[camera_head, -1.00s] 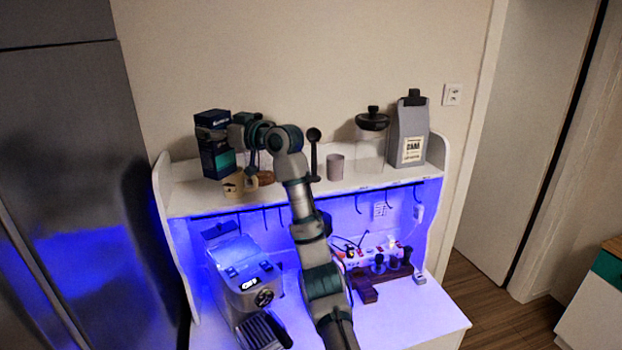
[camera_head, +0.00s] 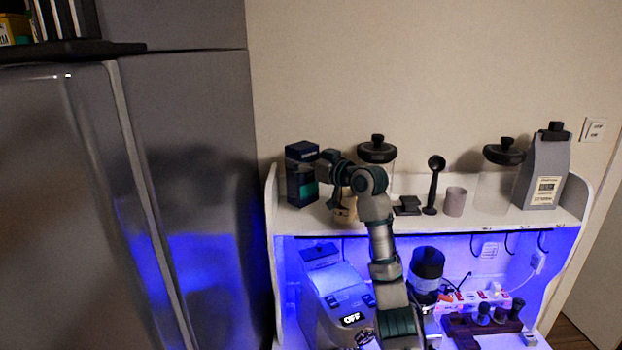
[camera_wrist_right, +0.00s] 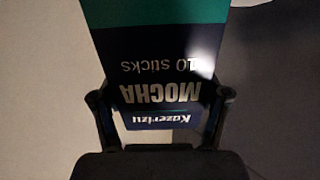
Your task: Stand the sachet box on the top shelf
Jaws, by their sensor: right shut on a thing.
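The sachet box (camera_head: 302,178), dark blue with a teal lower part, is upright at the left end of the top shelf (camera_head: 315,222). Its base appears at shelf level, but I cannot tell whether it touches. My right gripper (camera_head: 324,168) is shut on the box near its upper part, from the right. In the right wrist view the box (camera_wrist_right: 158,62) shows upside-down "MOCHA" and "10 sticks" lettering between the fingers (camera_wrist_right: 160,115). My left gripper is not in view.
A beige cup (camera_head: 346,208) sits close by, partly behind my arm. A lidded jar (camera_head: 377,150), black scoop (camera_head: 433,185), grey cup (camera_head: 455,202), second jar (camera_head: 503,155) and coffee bag (camera_head: 546,172) stand to the right. The shelf's raised left side (camera_head: 271,195) is near the box.

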